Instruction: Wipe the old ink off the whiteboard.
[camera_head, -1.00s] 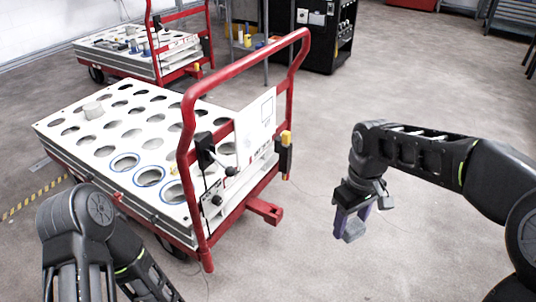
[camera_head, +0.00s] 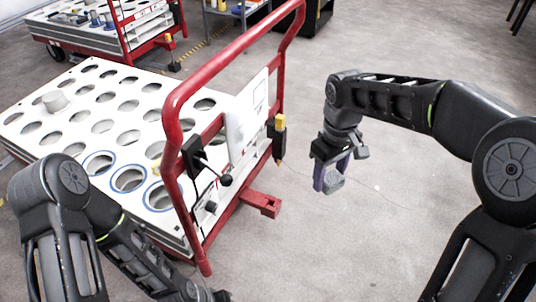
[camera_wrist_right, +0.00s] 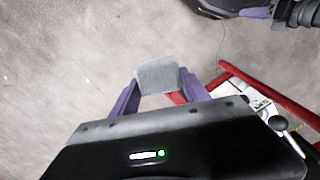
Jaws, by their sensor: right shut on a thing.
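The whiteboard (camera_head: 247,115) is a small white panel on the red handle frame of the near cart. A dark outline shows on its face; I cannot make out separate ink marks. My right gripper (camera_head: 333,180) has purple fingers and hangs to the right of the board, apart from it. It is shut on a grey block (camera_head: 332,183), which also shows between the fingers in the right wrist view (camera_wrist_right: 160,76). My left arm is at the lower left of the head view, its gripper not clear there. A dark part with purple (camera_wrist_right: 255,12), likely my left gripper, shows in the right wrist view.
Another cart (camera_head: 103,38) stands behind. The floor at right is clear.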

